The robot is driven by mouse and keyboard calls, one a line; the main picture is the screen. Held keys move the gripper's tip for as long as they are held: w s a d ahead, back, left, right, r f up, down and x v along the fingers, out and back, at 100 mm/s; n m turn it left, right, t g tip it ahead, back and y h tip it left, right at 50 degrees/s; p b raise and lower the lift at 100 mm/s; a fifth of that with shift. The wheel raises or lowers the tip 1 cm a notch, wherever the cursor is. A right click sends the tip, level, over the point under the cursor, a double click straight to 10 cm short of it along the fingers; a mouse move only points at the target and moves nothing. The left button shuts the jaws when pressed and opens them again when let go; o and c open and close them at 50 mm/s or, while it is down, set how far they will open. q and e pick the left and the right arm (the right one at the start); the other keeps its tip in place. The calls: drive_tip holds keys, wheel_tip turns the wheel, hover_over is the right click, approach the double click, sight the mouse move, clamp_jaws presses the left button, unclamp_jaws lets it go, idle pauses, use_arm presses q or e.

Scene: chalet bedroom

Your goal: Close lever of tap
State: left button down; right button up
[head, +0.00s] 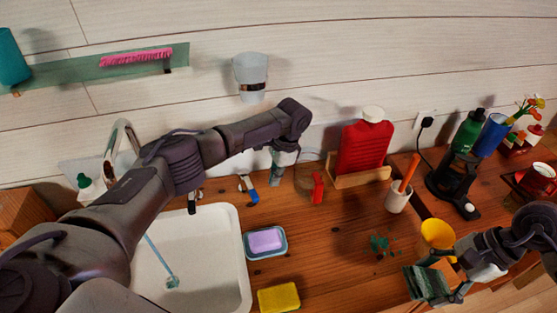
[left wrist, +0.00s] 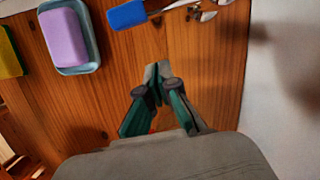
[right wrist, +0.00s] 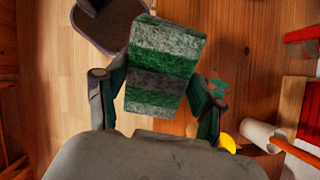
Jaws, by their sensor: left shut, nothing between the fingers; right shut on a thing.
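The chrome tap (head: 121,140) stands behind the white sink (head: 236,270), left of centre in the head view. My left arm crosses in front and hides much of it; I cannot make out its lever. A thin bluish streak, like running water, reaches down to the drain (head: 172,282). My left gripper (head: 278,179) is shut and empty, over the counter right of the sink; its closed fingertips show in the left wrist view (left wrist: 155,82). My right gripper (head: 445,288) is shut on a green and grey striped block (right wrist: 165,65), at the far right.
A soap dish (head: 265,255) with purple soap and a yellow sponge (head: 279,297) lie right of the sink. A blue-handled tool (head: 249,192), a red clip-like thing (head: 317,190), a red bottle (head: 364,148) and a white cup (head: 398,198) stand nearby. The middle counter is mostly clear.

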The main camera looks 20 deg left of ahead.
sight(249, 184)
use_arm(q)
drive_tip(key=shift+s+a+p, duration=1.1)
drive_tip(key=shift+s+a, duration=0.05)
drive_tip(key=shift+a, duration=0.05)
use_arm(e)
wheel_tip(249, 184, up, 3)
drive_tip(key=shift+w+f, duration=0.1)
drive_tip(key=shift+f, duration=0.1)
use_arm(q)
drive_tip(key=shift+s+a+f, duration=0.15)
drive_tip(key=shift+s+a, duration=0.1)
drive_tip(key=shift+s, duration=0.1)
use_arm(e)
drive_tip(key=shift+r, duration=0.15)
use_arm(q)
drive_tip(key=shift+w, duration=0.1)
